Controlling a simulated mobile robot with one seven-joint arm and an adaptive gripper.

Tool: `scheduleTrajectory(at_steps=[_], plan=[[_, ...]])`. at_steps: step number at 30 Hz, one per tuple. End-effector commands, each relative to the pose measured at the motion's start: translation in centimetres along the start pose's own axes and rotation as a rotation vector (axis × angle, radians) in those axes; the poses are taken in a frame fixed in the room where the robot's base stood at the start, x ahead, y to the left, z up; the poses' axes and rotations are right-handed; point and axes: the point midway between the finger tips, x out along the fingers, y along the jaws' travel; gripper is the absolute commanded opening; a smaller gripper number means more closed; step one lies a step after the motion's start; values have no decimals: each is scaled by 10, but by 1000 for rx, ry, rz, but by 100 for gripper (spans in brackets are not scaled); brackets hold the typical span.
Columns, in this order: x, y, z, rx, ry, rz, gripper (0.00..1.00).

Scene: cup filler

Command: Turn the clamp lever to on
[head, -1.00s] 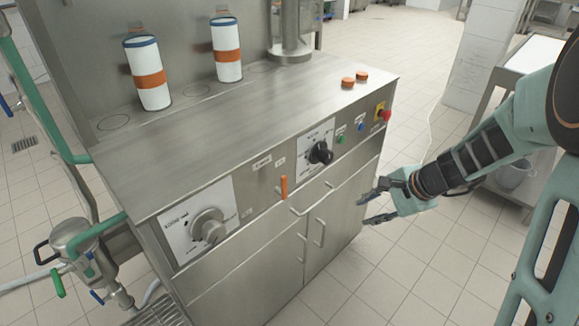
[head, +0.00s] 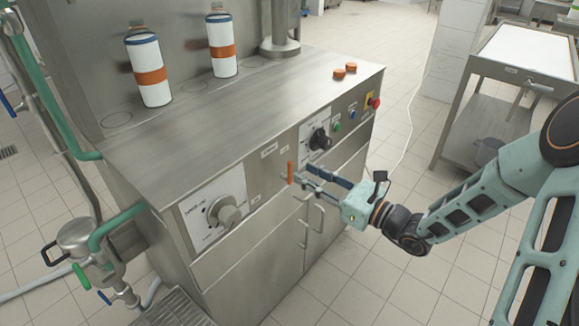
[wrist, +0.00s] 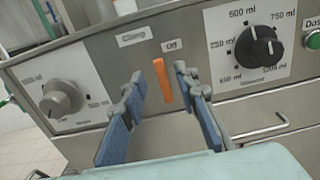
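The clamp lever (head: 290,172) is a small orange bar on the machine's front panel, between two dials. In the wrist view the lever (wrist: 163,79) stands nearly upright, below and left of a label reading "Off" (wrist: 172,45). A "Clamp" label (wrist: 132,38) is at its upper left. My gripper (head: 300,174) is in front of the panel at the lever. In the wrist view its two blue-padded fingers (wrist: 158,88) are apart, with the lever showing between their tips. I cannot tell whether either finger touches it.
A grey dial (wrist: 61,98) is left of the lever and a black volume dial (wrist: 258,46) is right of it. Door handles (head: 319,218) stick out below my gripper. Two white bottles with orange bands (head: 147,66) stand on the machine. Open floor lies in front.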

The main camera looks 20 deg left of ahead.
Motion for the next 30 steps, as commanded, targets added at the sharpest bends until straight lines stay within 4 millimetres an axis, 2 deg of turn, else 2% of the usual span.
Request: scheduleTrajectory(at_steps=[3, 9, 15, 22, 30], plan=[[25, 1, -1, -2, 0, 4, 28], [53, 1, -1, -1, 1, 3, 28], [64, 0, 0, -1, 1, 1, 28], [64, 0, 0, -1, 2, 1, 28], [64, 0, 0, -1, 2, 1, 0]])
